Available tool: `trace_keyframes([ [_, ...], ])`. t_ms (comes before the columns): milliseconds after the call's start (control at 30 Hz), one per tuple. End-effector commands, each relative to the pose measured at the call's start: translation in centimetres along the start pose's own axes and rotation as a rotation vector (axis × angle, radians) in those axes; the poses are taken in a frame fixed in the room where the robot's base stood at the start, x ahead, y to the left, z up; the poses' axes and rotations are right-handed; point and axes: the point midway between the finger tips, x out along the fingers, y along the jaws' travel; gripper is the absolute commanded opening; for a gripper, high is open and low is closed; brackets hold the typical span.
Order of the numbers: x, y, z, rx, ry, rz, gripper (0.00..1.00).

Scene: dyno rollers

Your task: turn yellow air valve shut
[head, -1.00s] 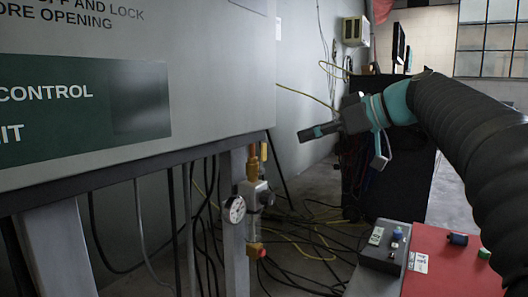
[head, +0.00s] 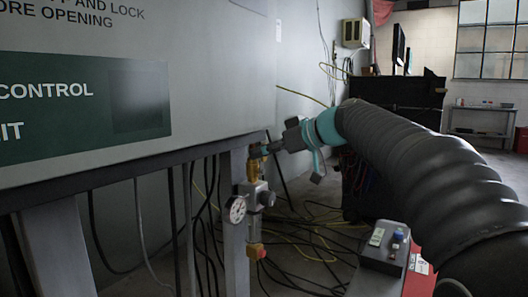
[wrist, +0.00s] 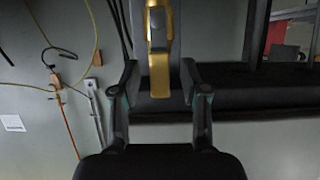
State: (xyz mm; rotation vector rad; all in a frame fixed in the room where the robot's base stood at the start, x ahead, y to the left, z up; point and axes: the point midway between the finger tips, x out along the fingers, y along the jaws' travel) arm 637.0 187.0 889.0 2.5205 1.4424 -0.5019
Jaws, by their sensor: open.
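The yellow air valve (head: 255,170) sits on a brass fitting at the top of the vertical air line, on the grey post below the control cabinet. My gripper (head: 268,148) has its fingertips at the top of the valve and hides much of its handle in the head view. In the wrist view the yellow handle (wrist: 159,72) runs upright between the two fingers of my open gripper (wrist: 159,80), with a gap visible on each side. Whether the fingertips touch the valve, I cannot tell.
A pressure gauge (head: 236,209) and regulator hang just below the valve. The control cabinet (head: 205,120) overhangs close on the left. Cables (head: 300,245) trail on the floor. A grey switch box (head: 385,250) stands at the lower right.

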Motion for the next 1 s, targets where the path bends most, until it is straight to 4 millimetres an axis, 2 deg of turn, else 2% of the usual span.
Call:
trace_keyframes([
  [333, 0.44, 0.00, -0.01, 0.000, 0.000, 0.001, 0.45],
  [367, 0.44, 0.00, -0.01, 0.000, 0.000, 0.001, 0.42],
  [533, 0.43, 0.00, -0.01, 0.000, 0.000, 0.000, 0.00],
  [1000, 0.41, 0.26, -0.05, 0.034, 0.000, -0.013, 0.00],
])
